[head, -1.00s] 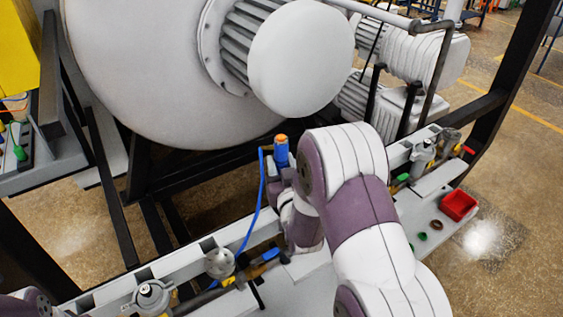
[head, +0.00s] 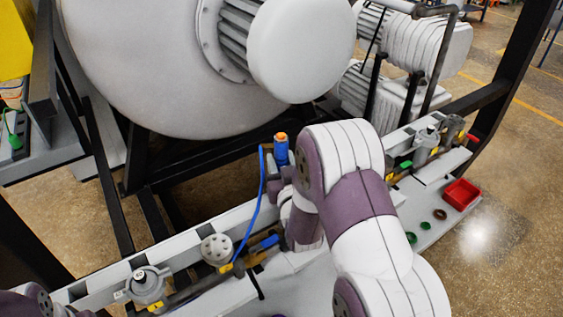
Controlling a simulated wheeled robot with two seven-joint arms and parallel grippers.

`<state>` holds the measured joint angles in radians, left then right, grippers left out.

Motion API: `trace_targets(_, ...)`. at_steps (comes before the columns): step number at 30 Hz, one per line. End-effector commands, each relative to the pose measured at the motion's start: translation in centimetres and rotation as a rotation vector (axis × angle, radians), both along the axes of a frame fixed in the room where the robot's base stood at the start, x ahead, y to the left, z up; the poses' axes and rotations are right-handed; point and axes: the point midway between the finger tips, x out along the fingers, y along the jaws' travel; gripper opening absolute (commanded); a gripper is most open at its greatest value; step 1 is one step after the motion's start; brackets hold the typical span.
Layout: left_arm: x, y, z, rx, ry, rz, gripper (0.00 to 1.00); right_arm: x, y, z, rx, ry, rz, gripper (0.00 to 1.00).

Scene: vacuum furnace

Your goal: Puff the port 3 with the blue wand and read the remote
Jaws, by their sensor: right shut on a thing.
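The blue wand (head: 281,152) with an orange top stands about upright in the middle of the head view, in front of the furnace chamber. A thin blue hose (head: 259,205) runs down from it towards the rail. My right gripper (head: 276,183) is shut on the wand's lower part; my right arm hides much of the fingers. Port fittings sit along the pale rail: a round grey one (head: 216,249), a capped one (head: 147,284) and another at right (head: 425,146). Their yellow tags are too small to read, so I cannot tell port 3. I cannot make out the remote. My left gripper is out of view.
The big white chamber (head: 160,75) and dark frame bars (head: 95,160) stand behind the rail. A blue handle (head: 265,243) lies by the rail. A red tray (head: 461,194) and small rings (head: 439,214) lie on the shelf at right.

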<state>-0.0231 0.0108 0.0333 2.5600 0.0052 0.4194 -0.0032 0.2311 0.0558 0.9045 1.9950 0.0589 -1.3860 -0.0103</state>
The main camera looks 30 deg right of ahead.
Motion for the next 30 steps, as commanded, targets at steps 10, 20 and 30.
trace_targets(10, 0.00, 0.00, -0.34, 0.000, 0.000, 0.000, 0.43, 0.02, -0.01, -0.20, -0.001, -0.002, 0.000, 0.00)
trace_targets(20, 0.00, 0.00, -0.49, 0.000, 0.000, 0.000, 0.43, 0.01, 0.00, -0.31, 0.000, -0.001, 0.000, 0.69)
trace_targets(30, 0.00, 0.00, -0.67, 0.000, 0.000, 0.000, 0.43, -0.49, 0.16, -0.47, 0.000, 0.001, 0.000, 0.69)
